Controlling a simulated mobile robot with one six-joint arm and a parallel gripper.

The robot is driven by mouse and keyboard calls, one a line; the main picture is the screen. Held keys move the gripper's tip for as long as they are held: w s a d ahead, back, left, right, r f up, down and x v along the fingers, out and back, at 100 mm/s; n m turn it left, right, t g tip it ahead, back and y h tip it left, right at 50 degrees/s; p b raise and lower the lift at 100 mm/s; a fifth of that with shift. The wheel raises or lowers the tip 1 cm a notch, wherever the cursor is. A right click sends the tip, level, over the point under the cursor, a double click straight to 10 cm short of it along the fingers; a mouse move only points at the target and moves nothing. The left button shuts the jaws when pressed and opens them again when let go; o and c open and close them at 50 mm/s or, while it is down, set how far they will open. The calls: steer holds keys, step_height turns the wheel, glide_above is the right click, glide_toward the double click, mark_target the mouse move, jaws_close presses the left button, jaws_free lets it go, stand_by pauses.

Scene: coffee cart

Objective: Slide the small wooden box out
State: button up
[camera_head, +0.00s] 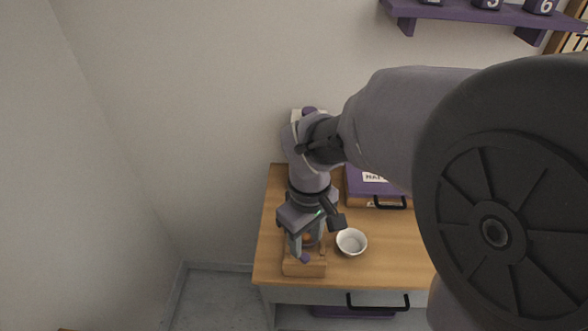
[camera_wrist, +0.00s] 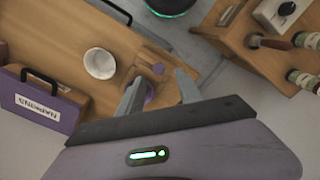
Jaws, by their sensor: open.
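The small wooden box (camera_head: 305,268) sits at the front left of the wooden table, with a small purple knob (camera_head: 304,258) on it. In the wrist view the box (camera_wrist: 148,57) and its purple knob (camera_wrist: 158,69) lie just beyond the fingertips. My gripper (camera_head: 309,240) is over the box from above, and its fingers hide part of it. In the wrist view my gripper (camera_wrist: 161,84) has its two fingers spread, with nothing clamped between them. A dark purple round thing (camera_wrist: 150,92) shows beside the left finger. Contact with the box cannot be told.
A white bowl (camera_head: 351,242) stands close to the right of the box. A purple napkin box (camera_head: 370,181) with a black handle is behind it. Another wooden stand (camera_wrist: 240,35) with bottles is at the wrist view's upper right. The table's front edge is near the box.

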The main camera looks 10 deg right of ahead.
step_height(320, 180, up, 11)
steer(key=p, duration=0.4)
steer(key=shift+r, duration=0.15)
steer(key=s+m+t+y+b, duration=0.2)
steer(key=s+m+t+b, duration=0.3)
steer(key=s+m, duration=0.4)
steer(key=shift+s+a+r+m+t, duration=0.2)
steer(key=shift+s+m+t, duration=0.2)
steer(key=shift+m, duration=0.3)
